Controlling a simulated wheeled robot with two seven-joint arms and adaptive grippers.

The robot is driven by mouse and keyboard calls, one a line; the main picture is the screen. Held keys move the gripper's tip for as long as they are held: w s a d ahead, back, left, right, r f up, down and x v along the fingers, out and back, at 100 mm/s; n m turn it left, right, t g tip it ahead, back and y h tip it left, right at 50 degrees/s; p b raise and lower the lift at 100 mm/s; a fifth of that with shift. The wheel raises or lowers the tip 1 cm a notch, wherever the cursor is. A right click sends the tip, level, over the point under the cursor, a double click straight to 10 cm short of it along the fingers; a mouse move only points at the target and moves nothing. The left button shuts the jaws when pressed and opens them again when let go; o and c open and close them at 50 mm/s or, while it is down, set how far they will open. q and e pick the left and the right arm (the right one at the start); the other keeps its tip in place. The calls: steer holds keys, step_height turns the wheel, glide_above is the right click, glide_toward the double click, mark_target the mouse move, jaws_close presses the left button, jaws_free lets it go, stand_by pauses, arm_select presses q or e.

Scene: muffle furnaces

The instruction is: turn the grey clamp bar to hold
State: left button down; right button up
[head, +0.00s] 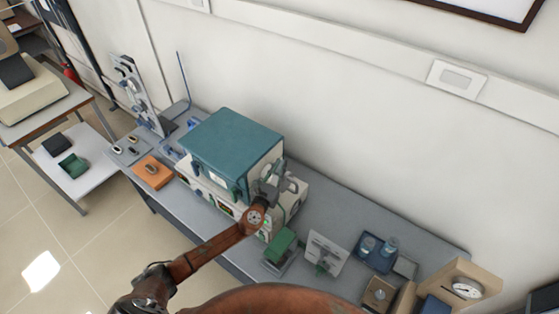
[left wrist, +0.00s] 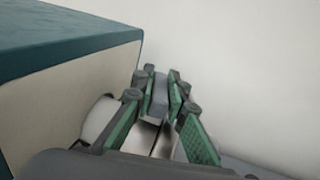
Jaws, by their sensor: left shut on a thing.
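The grey clamp bar (left wrist: 158,98) shows in the left wrist view between the green-padded fingers of my left gripper (left wrist: 161,94). My left gripper is shut on it, with pads on both sides. In the head view my left gripper (head: 273,186) is at the right side of the teal-topped furnace (head: 232,143), and it largely hides the bar there. A pale rounded part and a shiny metal part (left wrist: 145,138) show behind the fingers in the wrist view. The bar's exact turn angle cannot be told. My right gripper is not in view.
The furnace stands on a long grey bench against a white wall. A green block (head: 281,245), a white panel (head: 326,254) and a blue tray (head: 374,262) stand to its right. An orange block (head: 152,172) and a metal stand (head: 137,92) are at the left.

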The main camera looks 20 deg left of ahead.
arm_select(q)
steer(key=n+y+p, duration=0.1)
steer(key=y, duration=0.2)
steer(key=shift+d+r+n+p, duration=0.15)
steer(key=shift+r+n+p, duration=0.05)
steer(key=shift+n+p, duration=0.2)
steer(key=n+y, duration=0.1)
steer(key=y, duration=0.1)
steer(key=shift+f+n+y, duration=0.15)
steer(key=shift+n+y, duration=0.15)
steer(key=shift+n, duration=0.1)
steer(key=n+g+y, duration=0.1)
steer(key=n+y, duration=0.1)
steer(key=y, duration=0.1)
steer(key=shift+f, duration=0.1)
steer(key=shift+n+g+y+b, duration=0.4)
steer(key=shift+n+g+y, duration=0.4)
steer(key=shift+y, duration=0.4)
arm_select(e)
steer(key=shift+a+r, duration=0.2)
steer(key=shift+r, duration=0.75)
arm_select(q)
steer(key=shift+y, duration=0.3)
steer(key=c, duration=1.9)
jaws_free()
steer(key=shift+c, duration=0.2)
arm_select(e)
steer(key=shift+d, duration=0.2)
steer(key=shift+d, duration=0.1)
